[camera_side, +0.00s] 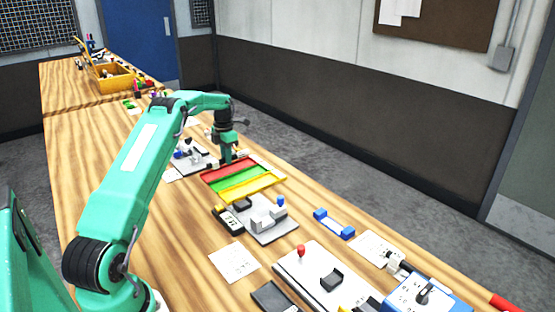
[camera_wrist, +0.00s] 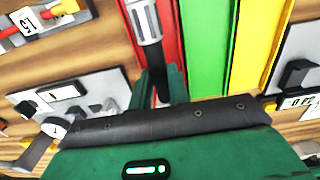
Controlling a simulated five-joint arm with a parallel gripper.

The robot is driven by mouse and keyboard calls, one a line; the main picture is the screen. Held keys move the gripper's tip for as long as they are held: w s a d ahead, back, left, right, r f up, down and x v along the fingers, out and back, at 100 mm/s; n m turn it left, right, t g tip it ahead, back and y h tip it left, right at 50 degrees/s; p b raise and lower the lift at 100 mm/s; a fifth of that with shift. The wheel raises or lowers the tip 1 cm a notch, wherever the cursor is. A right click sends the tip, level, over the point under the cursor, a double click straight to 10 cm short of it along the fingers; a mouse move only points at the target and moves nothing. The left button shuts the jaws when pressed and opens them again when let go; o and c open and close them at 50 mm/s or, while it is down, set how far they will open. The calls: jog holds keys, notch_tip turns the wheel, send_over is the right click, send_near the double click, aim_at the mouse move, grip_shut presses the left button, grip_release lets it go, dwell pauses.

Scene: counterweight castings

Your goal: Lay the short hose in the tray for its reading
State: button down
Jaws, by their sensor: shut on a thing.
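A tray (camera_side: 264,187) with red, green and yellow strips lies on the wooden bench in the side view. In the wrist view its red strip (camera_wrist: 173,35), green strip (camera_wrist: 207,50) and yellow strip (camera_wrist: 255,45) run away from me. My gripper (camera_side: 227,160) points down at the far, red side of the tray. In the wrist view my gripper (camera_wrist: 160,88) is shut on a short black hose with a silver fitting (camera_wrist: 146,22). The hose lies over the red strip, along its length. Whether it touches the strip I cannot tell. The hose's near end is hidden by the gripper.
A grey fixture plate (camera_side: 285,232) with blocks stands close in front of the tray. Another plate (camera_side: 190,158) with parts lies just behind it. A blue-ended bar (camera_side: 334,224) and a paper sheet (camera_side: 235,262) lie nearer.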

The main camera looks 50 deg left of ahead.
jog(key=shift+f, duration=0.95)
jog(key=shift+f, duration=0.75)
dwell(1.3)
jog(key=c, duration=1.3)
grip_release()
jog(key=shift+o, duration=0.2)
jog(key=shift+r, duration=0.15)
jog(key=shift+r, duration=3.35)
jog(key=shift+r, duration=0.1)
